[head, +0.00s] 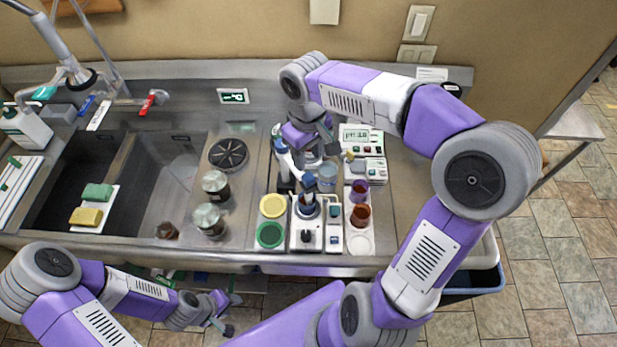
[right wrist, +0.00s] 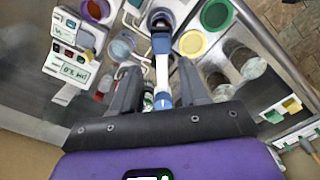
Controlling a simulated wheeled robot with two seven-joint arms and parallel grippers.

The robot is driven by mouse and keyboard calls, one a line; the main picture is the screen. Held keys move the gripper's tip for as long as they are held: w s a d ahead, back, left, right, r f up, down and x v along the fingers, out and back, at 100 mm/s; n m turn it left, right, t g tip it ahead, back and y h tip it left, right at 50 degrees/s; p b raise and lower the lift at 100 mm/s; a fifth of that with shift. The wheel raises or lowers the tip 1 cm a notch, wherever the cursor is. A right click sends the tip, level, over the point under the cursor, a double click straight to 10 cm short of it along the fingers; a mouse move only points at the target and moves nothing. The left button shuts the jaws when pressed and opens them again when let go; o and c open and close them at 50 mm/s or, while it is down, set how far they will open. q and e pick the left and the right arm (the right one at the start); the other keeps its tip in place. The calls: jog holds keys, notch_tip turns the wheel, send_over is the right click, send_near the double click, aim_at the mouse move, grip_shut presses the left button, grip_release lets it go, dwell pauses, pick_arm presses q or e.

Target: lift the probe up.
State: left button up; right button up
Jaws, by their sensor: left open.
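The probe is carried on a white and blue holder arm (head: 284,160), with a dark blue head (head: 308,183) over a beaker of dark blue liquid (head: 308,208) on a white stirrer (head: 306,235). In the right wrist view the holder's white link (right wrist: 162,72) lies between the fingers of my right gripper (right wrist: 158,75), with gaps on both sides, so the gripper looks open around it. The probe's tip is hidden. In the head view my right gripper (head: 308,160) partly covers the holder. My left gripper (head: 224,313) is open and empty, below the counter's front edge.
A pH meter (head: 356,134) stands behind right. Purple (head: 359,190) and reddish (head: 360,215) cups stand at right. Yellow (head: 272,206) and green (head: 270,235) lids lie at left, beside glass jars (head: 210,220). A sink (head: 115,180) is further left.

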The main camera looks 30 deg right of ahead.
aim_at(308, 177)
jog(key=shift+o, duration=0.8)
jog(key=n+b, duration=0.4)
jog(key=f+n+b, duration=0.1)
jog(key=n, duration=0.2)
jog(key=shift+w+b, duration=0.35)
jog(key=shift+b, duration=0.05)
jog(key=n+b, duration=0.1)
jog(key=n, duration=0.1)
jog(key=n+b, duration=0.2)
jog(key=n, duration=0.1)
jog(key=n+b, duration=0.2)
jog(key=shift+s+r+n, duration=0.3)
jog(key=shift+s+r, duration=0.05)
jog(key=shift+s, duration=0.05)
jog(key=shift+s+r+n+b, duration=0.15)
jog(key=shift+n+b, duration=0.4)
jog(key=shift+n, duration=0.15)
notch_tip(308, 177, down, 7)
jog(key=b, duration=0.3)
jog(key=shift+f, duration=0.2)
grip_shut()
